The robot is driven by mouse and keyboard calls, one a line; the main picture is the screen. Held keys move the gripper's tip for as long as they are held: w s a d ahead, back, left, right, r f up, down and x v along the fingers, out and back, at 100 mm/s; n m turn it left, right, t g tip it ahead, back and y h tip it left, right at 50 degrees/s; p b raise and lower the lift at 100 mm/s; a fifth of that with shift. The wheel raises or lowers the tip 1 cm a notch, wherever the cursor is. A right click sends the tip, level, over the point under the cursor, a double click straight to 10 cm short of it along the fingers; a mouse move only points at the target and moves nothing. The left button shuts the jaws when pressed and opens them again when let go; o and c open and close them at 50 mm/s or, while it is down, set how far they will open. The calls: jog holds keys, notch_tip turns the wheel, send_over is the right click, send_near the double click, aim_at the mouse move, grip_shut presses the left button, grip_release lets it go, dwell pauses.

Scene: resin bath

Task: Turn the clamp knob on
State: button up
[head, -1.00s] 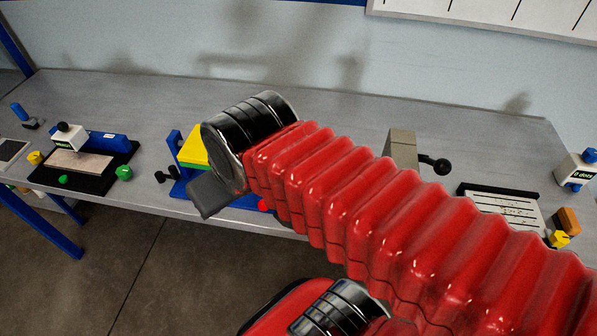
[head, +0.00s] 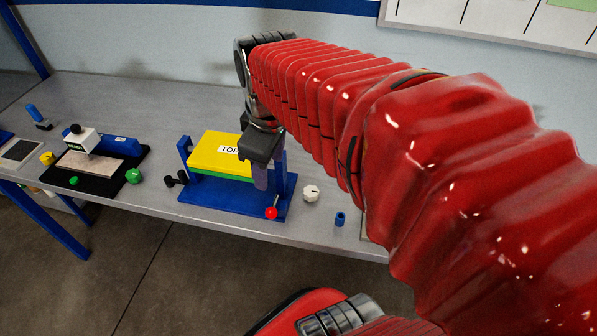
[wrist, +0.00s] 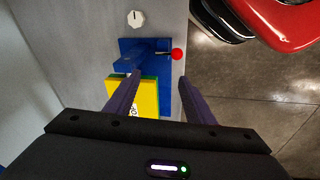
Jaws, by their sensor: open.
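A white, many-sided knob with a dark mark on its face (head: 312,193) sits on the bench just right of the blue fixture (head: 225,203). In the wrist view the knob (wrist: 136,19) is near the top, beyond my fingertips. The fixture holds a yellow block labelled TOP (head: 208,152) over a green layer. A red ball (head: 271,213) is at the fixture's front right; the wrist view shows it (wrist: 177,54) on a short dark rod. My gripper (wrist: 158,77) points down over the fixture's right side, open, with nothing between its purple fingers. It is apart from the knob.
A small blue cylinder (head: 340,219) stands right of the knob near the bench's front edge. Black knobs (head: 176,179) lie left of the fixture. A black board with a white-and-blue device (head: 82,139) is further left. My arm hides the bench's right part.

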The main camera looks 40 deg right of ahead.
aim_at(311, 190)
jog(key=d+f+n+g, duration=0.2)
jog(key=d+n, duration=0.3)
jog(key=d, duration=0.7)
jog(key=shift+w+f+y, duration=0.15)
jog(key=shift+f+y, duration=0.25)
jog(key=shift+f, duration=0.15)
jog(key=shift+f, duration=0.1)
notch_tip(311, 190, down, 14)
jog(key=shift+r, duration=0.15)
jog(key=c, duration=1.1)
jog(key=shift+o, duration=0.2)
jog(key=shift+d, duration=0.1)
jog(key=shift+r, duration=0.1)
